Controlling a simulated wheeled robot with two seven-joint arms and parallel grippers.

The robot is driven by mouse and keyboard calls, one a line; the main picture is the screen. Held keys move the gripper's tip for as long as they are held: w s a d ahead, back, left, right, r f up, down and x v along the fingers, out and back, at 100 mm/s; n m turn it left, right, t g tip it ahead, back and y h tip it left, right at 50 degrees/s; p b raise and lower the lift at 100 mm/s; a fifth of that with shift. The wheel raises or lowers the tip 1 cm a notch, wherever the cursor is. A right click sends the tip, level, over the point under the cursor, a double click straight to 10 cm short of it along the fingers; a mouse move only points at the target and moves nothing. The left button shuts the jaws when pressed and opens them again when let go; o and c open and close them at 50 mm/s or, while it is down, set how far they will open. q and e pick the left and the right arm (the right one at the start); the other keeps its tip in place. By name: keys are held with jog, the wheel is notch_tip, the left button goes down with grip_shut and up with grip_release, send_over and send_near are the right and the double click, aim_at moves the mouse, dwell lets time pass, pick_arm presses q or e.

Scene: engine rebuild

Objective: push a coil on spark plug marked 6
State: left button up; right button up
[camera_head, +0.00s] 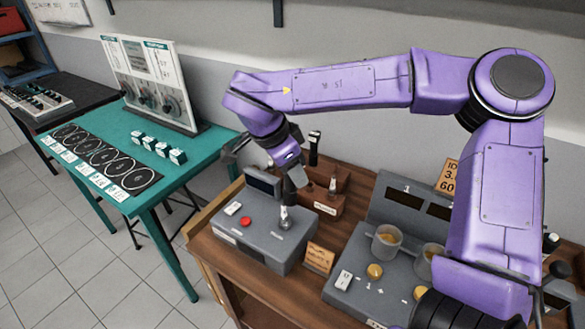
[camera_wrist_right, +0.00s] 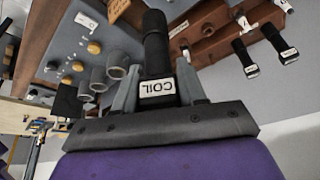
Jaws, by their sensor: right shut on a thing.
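In the right wrist view, my right gripper (camera_wrist_right: 157,88) is shut on a black cylindrical coil (camera_wrist_right: 155,45) with a white COIL label. Whether the coil touches this plug cannot be told. A number 6 is not readable on any plug. My left gripper is not in view.
A brown rack (camera_head: 322,204) with a black coil and a plug stands behind the box. A teal table (camera_head: 185,136) with black discs is at left.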

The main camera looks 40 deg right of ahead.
jog(key=shift+w+f+p, duration=0.45)
jog(key=shift+w+p, duration=0.05)
jog(key=shift+w, duration=0.3)
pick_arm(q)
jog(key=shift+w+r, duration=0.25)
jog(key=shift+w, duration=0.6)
pick_arm(e)
jog(key=shift+w+f, duration=0.25)
jog(key=shift+w, duration=0.2)
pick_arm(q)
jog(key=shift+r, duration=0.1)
pick_arm(e)
jog(key=shift+w+f, duration=0.15)
jog(key=shift+w, duration=0.05)
jog(key=shift+w+f, duration=0.15)
jog(key=shift+w, duration=0.1)
jog(key=shift+s+f, duration=0.15)
jog(key=shift+f, duration=0.4)
jog(key=shift+f, duration=0.1)
